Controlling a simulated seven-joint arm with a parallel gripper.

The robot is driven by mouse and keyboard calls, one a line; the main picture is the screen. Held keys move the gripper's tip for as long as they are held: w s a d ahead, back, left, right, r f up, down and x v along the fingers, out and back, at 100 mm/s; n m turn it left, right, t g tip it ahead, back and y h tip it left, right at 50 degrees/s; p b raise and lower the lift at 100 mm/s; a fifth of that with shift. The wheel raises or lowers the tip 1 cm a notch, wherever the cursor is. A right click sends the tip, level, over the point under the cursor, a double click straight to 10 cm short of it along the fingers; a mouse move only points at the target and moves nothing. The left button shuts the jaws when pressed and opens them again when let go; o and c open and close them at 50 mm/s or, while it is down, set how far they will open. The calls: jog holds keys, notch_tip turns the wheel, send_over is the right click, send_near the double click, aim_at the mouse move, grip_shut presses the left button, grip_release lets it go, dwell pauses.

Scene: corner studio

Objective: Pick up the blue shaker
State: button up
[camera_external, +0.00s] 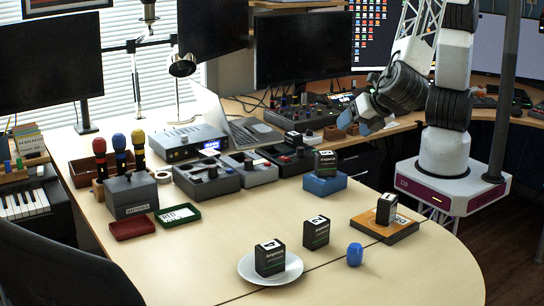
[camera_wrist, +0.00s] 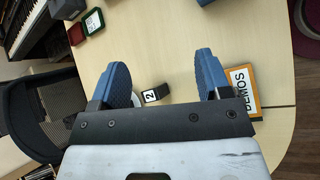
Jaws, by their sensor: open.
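The blue shaker (camera_external: 355,254) is a small, rounded blue piece standing upright on the light wood table, toward the front right in the external view. I cannot make it out in the wrist view, where my fingers and gripper body cover part of the table. My gripper (camera_external: 364,116) is held high above the back right of the table, well away from the shaker. In the wrist view, the two blue fingers of my gripper (camera_wrist: 162,70) are wide apart with nothing between them.
A black box (camera_external: 316,232) stands left of the shaker, and another black box (camera_external: 270,258) sits on a white plate (camera_external: 293,274). Behind right is an orange tray (camera_external: 401,233) bearing a black box (camera_external: 386,208). A blue block (camera_external: 324,184) stands farther back. Table right of the shaker is clear.

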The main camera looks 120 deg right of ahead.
jog(key=w+a+f+n+t+h, duration=0.25)
jog(key=w+a+f+n, duration=0.4)
jog(key=a+f, duration=0.45)
jog(key=n+t+y, duration=0.2)
jog(key=n+t, duration=0.3)
jog(key=n, duration=0.1)
send_near(351, 249)
jog(key=d+f, duration=0.2)
jog(key=shift+d, duration=0.3)
jog(key=shift+x, duration=1.35)
jog(key=shift+x, duration=2.6)
jog(key=shift+r, duration=0.15)
